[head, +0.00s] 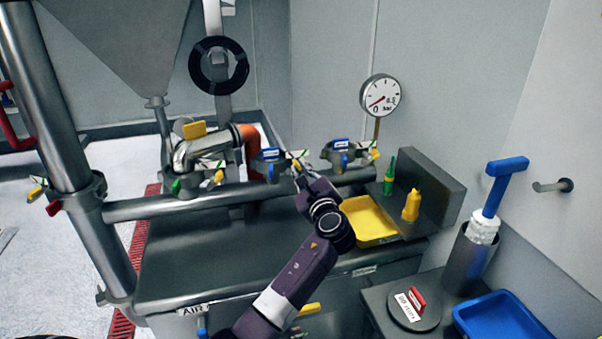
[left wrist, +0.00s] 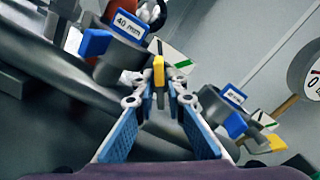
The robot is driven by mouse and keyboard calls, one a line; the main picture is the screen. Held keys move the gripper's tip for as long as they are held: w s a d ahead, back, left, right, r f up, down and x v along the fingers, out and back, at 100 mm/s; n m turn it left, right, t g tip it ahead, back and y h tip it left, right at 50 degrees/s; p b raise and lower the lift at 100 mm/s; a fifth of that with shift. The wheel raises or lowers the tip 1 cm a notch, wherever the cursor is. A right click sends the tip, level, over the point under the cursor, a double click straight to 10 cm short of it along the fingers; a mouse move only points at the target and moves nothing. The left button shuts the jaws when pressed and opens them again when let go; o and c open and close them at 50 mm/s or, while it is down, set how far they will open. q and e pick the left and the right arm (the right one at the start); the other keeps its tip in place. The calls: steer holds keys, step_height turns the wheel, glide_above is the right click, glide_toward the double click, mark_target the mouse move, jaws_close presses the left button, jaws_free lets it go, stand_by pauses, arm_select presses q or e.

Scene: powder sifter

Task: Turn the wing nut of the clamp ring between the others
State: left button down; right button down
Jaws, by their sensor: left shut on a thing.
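Several clamp rings sit along the steel pipe. The middle clamp ring (head: 270,163) carries a blue label and blue block; in the left wrist view its label (left wrist: 128,23) reads 40 mm. Its yellow wing nut (left wrist: 158,70) is between the fingertips of my left gripper (left wrist: 158,86), which is shut on it. In the head view my left gripper (head: 299,166) is at the right side of this ring. The right clamp ring (head: 342,158) has a blue label and a yellow wing nut (head: 374,154). The left ring has a yellow wing nut (head: 218,177). My right gripper is out of view.
A pressure gauge (head: 380,95) stands behind the right ring. A yellow tray (head: 369,219), a green bottle (head: 389,176) and a yellow bottle (head: 411,206) are to the right. A blue tray (head: 500,320) is at front right. The steel bench left of my arm is clear.

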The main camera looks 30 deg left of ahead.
arm_select(q)
steer(key=shift+n, duration=0.6)
steer(key=c, duration=2.1)
jaws_free()
steer(key=shift+d, duration=0.1)
steer(key=v, duration=1.2)
